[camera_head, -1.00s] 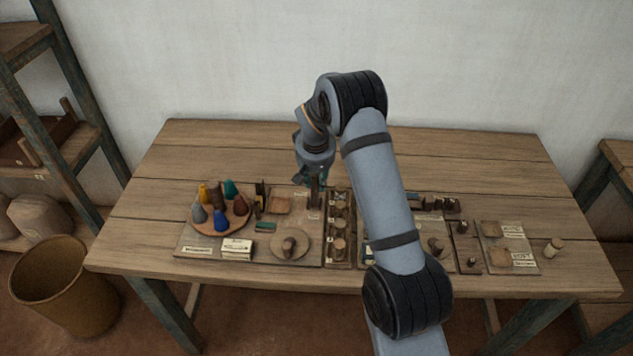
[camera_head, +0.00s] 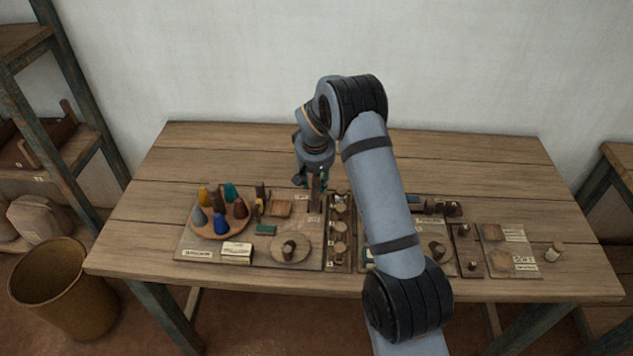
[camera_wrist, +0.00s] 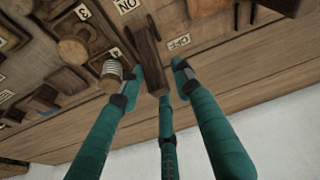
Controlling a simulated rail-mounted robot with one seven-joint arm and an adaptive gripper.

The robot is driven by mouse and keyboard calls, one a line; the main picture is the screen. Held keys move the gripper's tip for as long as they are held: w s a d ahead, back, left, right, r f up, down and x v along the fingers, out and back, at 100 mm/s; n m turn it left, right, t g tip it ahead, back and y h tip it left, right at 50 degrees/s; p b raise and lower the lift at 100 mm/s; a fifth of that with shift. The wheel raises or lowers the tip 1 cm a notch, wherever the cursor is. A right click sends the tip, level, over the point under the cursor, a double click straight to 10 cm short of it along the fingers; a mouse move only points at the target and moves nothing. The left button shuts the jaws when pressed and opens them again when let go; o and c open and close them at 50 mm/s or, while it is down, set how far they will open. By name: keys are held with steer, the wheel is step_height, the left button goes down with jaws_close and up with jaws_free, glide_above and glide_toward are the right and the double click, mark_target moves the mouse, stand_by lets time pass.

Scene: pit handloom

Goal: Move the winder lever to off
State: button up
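The winder lever (camera_wrist: 149,62) is a dark brown wooden bar in the wrist view, and it also shows as an upright post in the head view (camera_head: 316,198). An ON label (camera_wrist: 127,6) lies left of its base and an OFF label (camera_wrist: 178,42) lies to its right. My gripper (camera_wrist: 157,78) has three teal fingers spread around the lever's free end. One finger is on the left, one on the right and one near the tip. A gap shows on the right side; contact on the left cannot be told.
A strip of round wooden knobs (camera_head: 340,228) stands right beside the lever. A round tray of coloured cones (camera_head: 222,228) and a turntable disc (camera_head: 303,249) are to the left. My arm hides part of the right-hand panels. The table's back (camera_head: 230,145) is clear.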

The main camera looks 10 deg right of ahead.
steer(key=shift+o, duration=0.2)
steer(key=shift+s+a, duration=0.1)
steer(key=shift+s, duration=0.15)
steer(key=v, duration=1.2)
steer(key=shift+w+a, duration=0.1)
glide_above(315, 204)
steer(key=w, duration=0.3)
steer(key=f, duration=0.7)
steer(key=d+f, duration=0.1)
steer(key=f, duration=0.3)
steer(key=shift+w+f, duration=0.2)
steer(key=shift+f, duration=0.2)
steer(key=shift+a, duration=0.1)
steer(key=shift+r, duration=0.2)
